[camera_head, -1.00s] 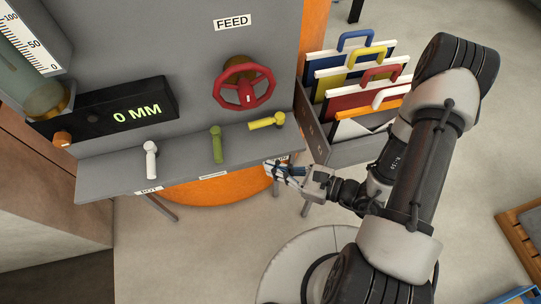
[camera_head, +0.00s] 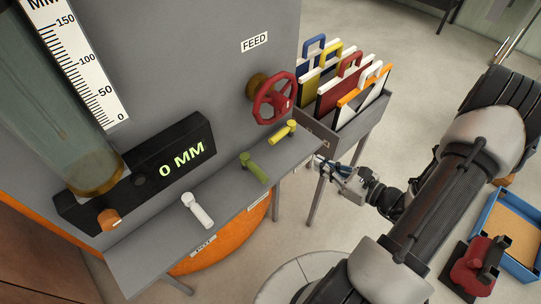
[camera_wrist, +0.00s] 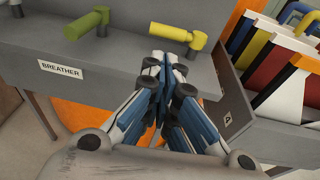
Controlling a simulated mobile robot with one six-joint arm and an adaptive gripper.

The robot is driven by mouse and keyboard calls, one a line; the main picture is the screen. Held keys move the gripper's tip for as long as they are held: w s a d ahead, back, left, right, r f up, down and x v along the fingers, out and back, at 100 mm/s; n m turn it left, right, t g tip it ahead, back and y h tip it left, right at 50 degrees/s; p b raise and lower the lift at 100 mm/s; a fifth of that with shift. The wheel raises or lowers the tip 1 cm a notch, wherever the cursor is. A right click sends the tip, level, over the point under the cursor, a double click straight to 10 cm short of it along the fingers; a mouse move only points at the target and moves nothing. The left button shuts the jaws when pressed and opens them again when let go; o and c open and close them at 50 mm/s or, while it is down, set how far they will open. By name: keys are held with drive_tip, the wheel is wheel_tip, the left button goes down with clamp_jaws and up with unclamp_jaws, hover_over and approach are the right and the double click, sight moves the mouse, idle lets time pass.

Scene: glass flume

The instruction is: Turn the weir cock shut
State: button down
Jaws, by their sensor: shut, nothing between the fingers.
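Three lever cocks stand on the grey shelf (camera_head: 150,248): a white one (camera_head: 197,210), a green one (camera_head: 255,167) and a yellow one (camera_head: 283,131). In the wrist view the green cock (camera_wrist: 86,24) has a BREATHER label (camera_wrist: 61,68) below it. The yellow cock (camera_wrist: 168,32) lies with its handle to the left of its pivot; no label for it shows. The white cock's label (camera_head: 203,245) is too small to read, so I cannot tell which is the weir cock. My gripper (camera_head: 320,162) is shut and empty near the shelf's right end; its fingertips (camera_wrist: 165,62) appear just below the yellow cock, apart from it.
The red FEED handwheel (camera_head: 274,98) is above the yellow cock. A grey rack of coloured, handled panels (camera_head: 345,128) stands close on the right. The black display (camera_head: 140,172) reads 0 MM. Floor at right holds a blue tray (camera_head: 507,238) and a red object (camera_head: 478,265).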

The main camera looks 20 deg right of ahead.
sight(284, 153)
drive_tip(key=b+x, duration=0.1)
drive_tip(key=x, duration=0.3)
drive_tip(key=b+x, duration=0.1)
drive_tip(key=x, duration=0.3)
drive_tip(key=b+x, duration=0.1)
drive_tip(key=x, duration=0.4)
drive_tip(key=shift+d+f, duration=0.1)
drive_tip(key=shift+d, duration=0.2)
drive_tip(key=shift+w+a, duration=0.2)
drive_tip(key=shift+w, duration=0.3)
drive_tip(key=shift+w+a+f+b, duration=0.1)
drive_tip(key=shift+w+a+b, duration=0.2)
drive_tip(key=shift+w, duration=0.1)
drive_tip(key=shift+w+a, duration=0.1)
